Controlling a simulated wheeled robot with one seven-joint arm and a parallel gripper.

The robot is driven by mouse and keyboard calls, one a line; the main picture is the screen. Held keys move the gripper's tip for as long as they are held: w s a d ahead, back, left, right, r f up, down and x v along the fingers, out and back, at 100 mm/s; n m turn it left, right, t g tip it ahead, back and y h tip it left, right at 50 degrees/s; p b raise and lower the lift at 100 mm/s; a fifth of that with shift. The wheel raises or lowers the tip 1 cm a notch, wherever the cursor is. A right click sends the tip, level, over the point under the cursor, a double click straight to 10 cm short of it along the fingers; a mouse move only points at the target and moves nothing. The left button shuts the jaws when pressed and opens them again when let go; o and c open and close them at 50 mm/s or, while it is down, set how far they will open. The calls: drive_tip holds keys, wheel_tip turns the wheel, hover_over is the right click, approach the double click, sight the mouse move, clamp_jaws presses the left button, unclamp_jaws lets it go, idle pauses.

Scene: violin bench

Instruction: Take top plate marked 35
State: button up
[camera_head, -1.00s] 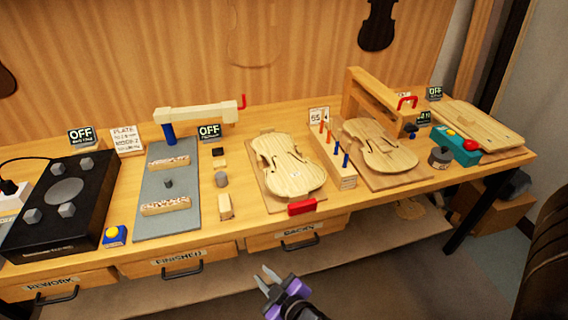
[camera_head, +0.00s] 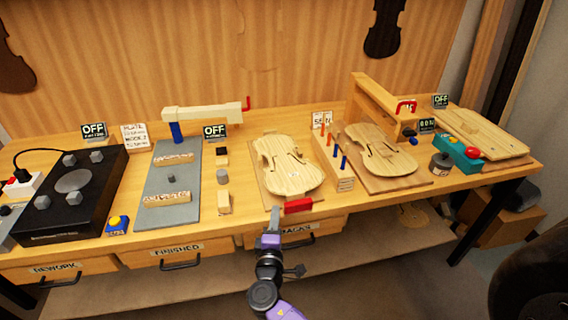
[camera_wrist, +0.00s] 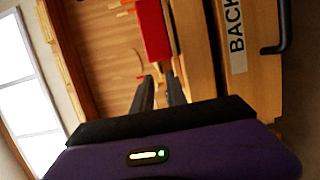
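A pale violin-shaped plate (camera_head: 284,160) lies on a wooden board near the bench middle, with a small label too small to read. A second violin-shaped plate (camera_head: 385,158) lies on a board to its right. I cannot tell a 35 on either. My gripper (camera_head: 275,213) is at the bench's front edge, below the left plate and just left of a red block (camera_head: 298,205). In the wrist view my gripper (camera_wrist: 160,88) has its two fingers apart with nothing between them, and the red block (camera_wrist: 153,30) shows beyond the tips.
A peg rack (camera_head: 345,184) with red and blue pegs stands between the plates. A wooden arch (camera_head: 375,105) stands behind the right plate. Drawers lie under the bench front, including the FINISHED drawer (camera_head: 180,252). A grey mat (camera_head: 168,205) with blocks lies left.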

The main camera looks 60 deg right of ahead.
sight(278, 203)
drive_tip(key=x, duration=0.2)
drive_tip(key=p+x, duration=0.1)
drive_tip(key=x, duration=0.1)
drive_tip(key=r+p+x, duration=0.1)
drive_tip(key=x, duration=0.1)
drive_tip(key=shift+w+d, duration=0.15)
drive_tip(key=shift+d, duration=0.15)
drive_tip(key=shift+w+d+f, duration=0.15)
drive_tip(key=shift+w+d, duration=0.15)
drive_tip(key=shift+d, duration=0.3)
drive_tip(key=shift+c, duration=0.5)
clamp_jaws()
